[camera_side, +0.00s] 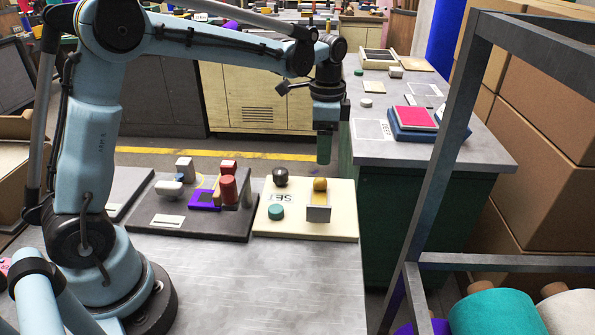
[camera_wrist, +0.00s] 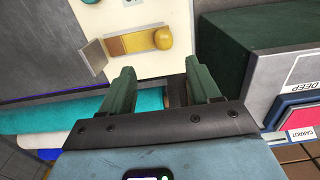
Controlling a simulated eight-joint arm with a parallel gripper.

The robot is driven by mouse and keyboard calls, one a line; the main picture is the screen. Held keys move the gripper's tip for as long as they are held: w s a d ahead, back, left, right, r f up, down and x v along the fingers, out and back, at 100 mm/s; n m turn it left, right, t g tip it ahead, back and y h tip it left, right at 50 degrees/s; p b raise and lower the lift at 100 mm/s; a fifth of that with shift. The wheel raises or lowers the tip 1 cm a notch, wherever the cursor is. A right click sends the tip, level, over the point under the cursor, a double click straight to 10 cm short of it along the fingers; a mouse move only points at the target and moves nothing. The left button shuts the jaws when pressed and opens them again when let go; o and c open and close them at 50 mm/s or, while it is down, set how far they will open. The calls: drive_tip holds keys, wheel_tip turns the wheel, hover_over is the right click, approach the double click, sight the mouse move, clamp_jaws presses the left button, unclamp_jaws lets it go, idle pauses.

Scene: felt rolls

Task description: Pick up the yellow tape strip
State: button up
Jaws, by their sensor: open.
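The yellow tape strip (camera_side: 319,198) lies on the cream board (camera_side: 338,230), between a yellow knob (camera_side: 320,184) and a small grey block (camera_side: 318,214). In the wrist view the strip (camera_wrist: 128,43) runs from the grey block (camera_wrist: 94,56) to the yellow knob (camera_wrist: 163,38), beyond my fingertips. My gripper (camera_side: 324,160) has green fingers and hangs above the far edge of the cream board. In the wrist view my gripper (camera_wrist: 158,80) is open, with nothing between its fingers.
A teal disc (camera_side: 276,212) and a dark ball (camera_side: 281,176) are also on the cream board. A dark board (camera_side: 190,228) with red, white and purple pieces adjoins it at left. A green-sided bench (camera_side: 460,150) stands at right, and a metal frame post (camera_side: 445,150) rises nearer.

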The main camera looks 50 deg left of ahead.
hover_over(321, 179)
drive_tip(key=f, duration=0.4)
drive_tip(key=shift+s+d+f, duration=0.1)
drive_tip(key=shift+d+f, duration=0.05)
drive_tip(key=shift+d, duration=0.1)
drive_tip(key=shift+a+f, duration=0.2)
drive_tip(key=shift+f, duration=1.15)
drive_tip(key=shift+a+f, duration=0.15)
drive_tip(key=shift+f, duration=1.2)
clamp_jaws()
